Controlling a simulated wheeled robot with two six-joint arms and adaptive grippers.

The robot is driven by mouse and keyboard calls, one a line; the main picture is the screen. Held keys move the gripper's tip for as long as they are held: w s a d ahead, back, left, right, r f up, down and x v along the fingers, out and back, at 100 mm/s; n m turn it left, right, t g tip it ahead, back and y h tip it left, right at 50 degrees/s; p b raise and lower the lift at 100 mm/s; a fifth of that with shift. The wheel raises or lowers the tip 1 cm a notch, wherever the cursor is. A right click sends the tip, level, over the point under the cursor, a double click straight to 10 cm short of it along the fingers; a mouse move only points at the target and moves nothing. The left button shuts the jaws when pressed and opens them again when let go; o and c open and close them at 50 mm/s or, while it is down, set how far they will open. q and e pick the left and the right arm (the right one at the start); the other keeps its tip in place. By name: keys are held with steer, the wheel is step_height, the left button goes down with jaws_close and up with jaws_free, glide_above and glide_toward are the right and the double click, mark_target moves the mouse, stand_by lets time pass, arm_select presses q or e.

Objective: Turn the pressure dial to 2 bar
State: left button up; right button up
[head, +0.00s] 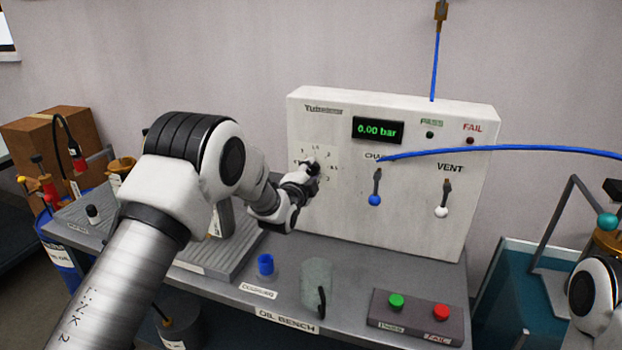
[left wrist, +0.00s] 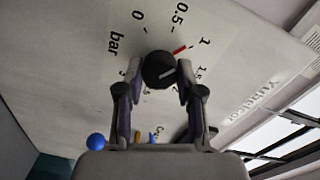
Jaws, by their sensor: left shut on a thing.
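The pressure dial is a black knob (left wrist: 158,70) on a white scale on the upright panel (head: 412,225). In the left wrist view it sits between the two fingers of my left gripper (left wrist: 160,76), which is shut on it. The scale numbers 0, 0.5, 1 and 1.5 are readable; others are partly hidden by the fingers. In the head view my left gripper (head: 312,170) covers most of the dial. The display (head: 377,130) reads 0.00 bar. My right gripper is not visible.
A blue-knobbed lever (head: 376,187) and a white-knobbed vent lever (head: 443,198) stand right of the dial. A blue tube (head: 510,151) crosses the panel.

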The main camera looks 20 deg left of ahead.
arm_select(q)
steer(key=m+b, duration=0.2)
steer(key=m, duration=0.2)
steer(key=shift+m, duration=0.3)
steer(key=m+b, duration=0.2)
steer(key=m, duration=0.3)
steer(key=shift+r+b, duration=0.1)
steer(key=shift+b, duration=0.25)
steer(key=m+b, duration=0.1)
steer(key=m, duration=0.4)
steer(key=shift+w+a+m+y+b, duration=0.1)
steer(key=shift+m+y+b, duration=0.2)
steer(key=shift+b, duration=0.1)
steer(key=shift+r+m+t+b, duration=0.1)
steer(key=shift+m+t+b, duration=0.3)
steer(key=shift+m, duration=1.6)
steer(key=o, duration=1)
steer(key=shift+o, duration=0.8)
steer(key=shift+f, duration=0.2)
